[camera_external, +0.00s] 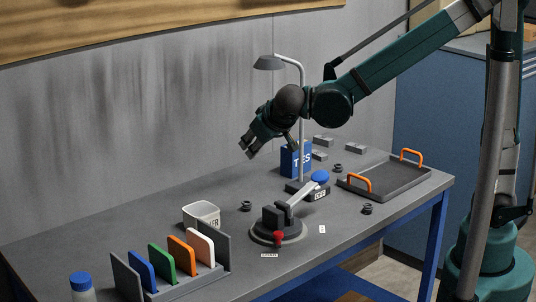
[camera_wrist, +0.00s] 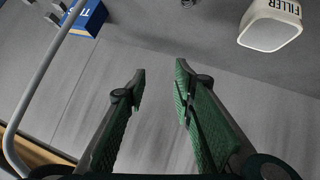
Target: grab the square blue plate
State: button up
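The square blue plate (camera_external: 142,271) stands upright in a dark rack (camera_external: 178,284) at the front left of the table, first in a row with green (camera_external: 161,262), orange (camera_external: 182,256) and white (camera_external: 201,247) plates. My gripper (camera_external: 248,153) is high above the back of the table, well to the right of and above the plates, near the lamp. In the wrist view my gripper's two green fingers (camera_wrist: 158,75) are spread apart with nothing between them. The blue plate is not in the wrist view.
A white filler tub (camera_external: 201,214) stands behind the rack; it also shows in the wrist view (camera_wrist: 270,25). A lamp (camera_external: 301,110), a blue box (camera_external: 295,160), a lever device (camera_external: 277,228) and a tray (camera_external: 390,184) stand to the right. A blue-capped bottle (camera_external: 82,287) is left of the rack.

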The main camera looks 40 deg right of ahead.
jog(key=a+f+t, duration=0.2)
jog(key=a+t, duration=0.1)
jog(key=a, duration=1.4)
jog(key=t+y+p, duration=0.1)
jog(key=t+y, duration=0.1)
jog(key=t, duration=0.2)
send_over(151, 268)
jog(key=w+d, duration=0.8)
notch_tip(151, 268, down, 5)
jog(key=shift+m+t+y, duration=0.3)
jog(key=shift+m+t, duration=0.1)
jog(key=shift+t, duration=0.1)
jog(key=s+a, duration=0.2)
jog(key=s+a+f, duration=0.1)
jog(key=s+a, duration=0.1)
jog(key=a, duration=0.1)
jog(key=s+a+f, duration=0.1)
jog(key=s+a, duration=0.1)
jog(key=s, duration=0.1)
jog(key=shift+a+f, duration=0.2)
jog(key=shift+f, duration=0.05)
jog(key=shift+y, duration=0.3)
jog(key=s+f, duration=0.2)
jog(key=f, duration=0.1)
jog(key=s+f+b, duration=0.1)
jog(key=s, duration=0.1)
jog(key=shift+a+f, duration=0.25)
jog(key=shift+a, duration=0.1)
jog(key=shift+w+t, duration=0.1)
jog(key=shift+t, duration=0.2)
